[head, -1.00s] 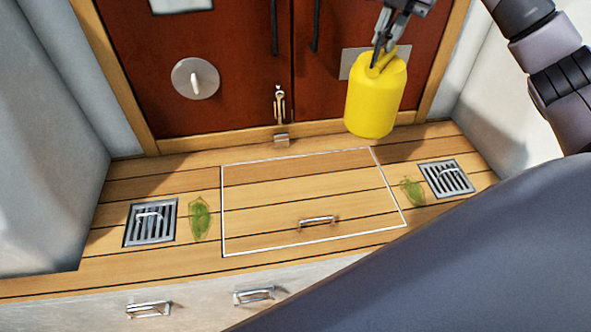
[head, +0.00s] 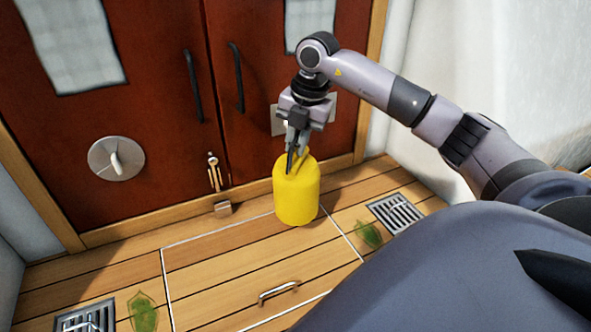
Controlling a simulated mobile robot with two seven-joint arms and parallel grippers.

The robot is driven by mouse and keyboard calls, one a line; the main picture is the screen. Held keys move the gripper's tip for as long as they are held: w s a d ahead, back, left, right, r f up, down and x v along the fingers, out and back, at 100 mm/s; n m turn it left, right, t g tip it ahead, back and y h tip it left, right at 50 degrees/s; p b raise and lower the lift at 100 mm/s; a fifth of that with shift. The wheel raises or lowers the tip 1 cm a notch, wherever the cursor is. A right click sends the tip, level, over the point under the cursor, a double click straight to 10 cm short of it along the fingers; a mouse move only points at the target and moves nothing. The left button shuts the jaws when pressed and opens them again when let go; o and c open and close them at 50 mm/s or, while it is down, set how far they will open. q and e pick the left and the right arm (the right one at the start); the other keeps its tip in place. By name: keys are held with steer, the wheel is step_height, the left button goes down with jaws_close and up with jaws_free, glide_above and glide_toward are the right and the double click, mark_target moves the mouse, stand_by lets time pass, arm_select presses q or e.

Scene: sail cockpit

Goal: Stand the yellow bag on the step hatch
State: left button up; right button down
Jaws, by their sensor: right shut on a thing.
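The yellow bag (head: 297,197) is a rounded, bottle-like yellow shape, upright at the far right part of the step hatch (head: 225,270). The hatch is a wooden panel outlined in white with a metal handle near its front. My right gripper (head: 294,160) points down and is shut on the top of the bag. The bag's base appears at or just above the hatch's back right area; I cannot tell whether it touches. My left gripper is not in view.
Red double doors (head: 140,130) with black handles stand behind the step. Metal grates (head: 396,213) and green leaves (head: 368,234) lie either side of the hatch. A small latch (head: 214,175) hangs by the doors. The hatch's left and middle are clear.

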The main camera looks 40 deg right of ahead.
mark_target(296, 165)
steer(key=shift+f+b, duration=0.45)
steer(key=shift+f, duration=2.45)
steer(key=shift+f, duration=0.2)
steer(key=c, duration=1.1)
jaws_free()
steer(key=r, duration=0.4)
steer(key=s+r+p, duration=0.1)
steer(key=r, duration=0.3)
steer(key=s+d+r+p, duration=0.1)
steer(key=r, duration=0.3)
